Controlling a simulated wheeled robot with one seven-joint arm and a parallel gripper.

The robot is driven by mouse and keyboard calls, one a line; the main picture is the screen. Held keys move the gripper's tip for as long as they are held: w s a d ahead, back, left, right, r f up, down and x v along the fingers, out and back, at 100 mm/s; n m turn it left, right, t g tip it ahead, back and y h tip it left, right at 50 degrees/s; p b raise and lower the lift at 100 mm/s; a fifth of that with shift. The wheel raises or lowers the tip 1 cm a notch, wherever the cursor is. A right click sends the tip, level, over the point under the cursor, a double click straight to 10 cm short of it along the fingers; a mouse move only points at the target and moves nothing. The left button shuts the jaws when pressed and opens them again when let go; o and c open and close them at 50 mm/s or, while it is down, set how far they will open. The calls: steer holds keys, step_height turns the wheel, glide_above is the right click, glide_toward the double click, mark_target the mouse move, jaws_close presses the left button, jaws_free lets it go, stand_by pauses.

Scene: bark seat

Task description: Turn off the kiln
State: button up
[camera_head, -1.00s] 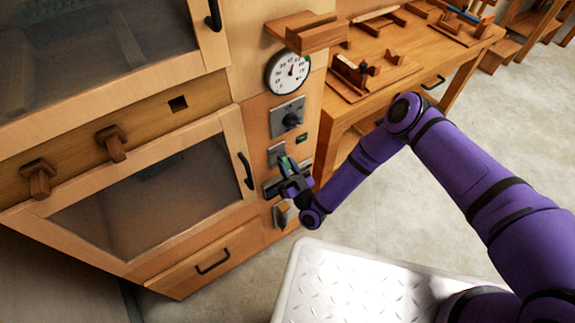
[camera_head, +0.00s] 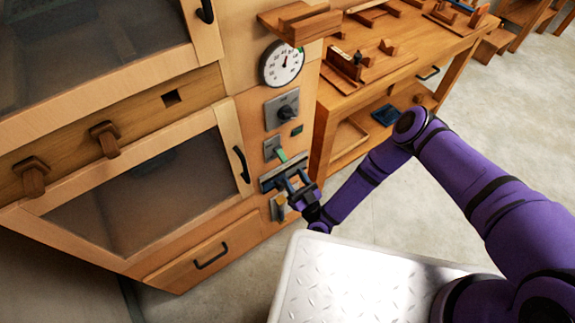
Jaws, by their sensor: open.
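The kiln is a tall wooden cabinet (camera_head: 237,118) with dark-windowed doors. Its right-hand panel carries a white dial gauge (camera_head: 282,64), a black knob on a grey plate (camera_head: 283,108), a small dark green piece (camera_head: 296,130), and a grey plate (camera_head: 271,148) with a green lever (camera_head: 281,155). A lower grey plate (camera_head: 277,207) with a yellowish part is partly hidden by my gripper. My gripper (camera_head: 283,174) is open and in front of the panel, just below the green lever. Whether it touches the lever or panel I cannot tell.
A wooden workbench (camera_head: 395,72) with wooden tools stands right of the kiln. A wooden shelf block (camera_head: 300,22) juts out above the gauge. Black door handles (camera_head: 241,164) and wooden pegs (camera_head: 104,138) stick out from the front. Concrete floor (camera_head: 490,140) at right is clear.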

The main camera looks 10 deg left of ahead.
steer(key=v, duration=0.3)
steer(key=shift+s+d+f, duration=0.15)
steer(key=shift+s, duration=0.05)
stand_by(0.4)
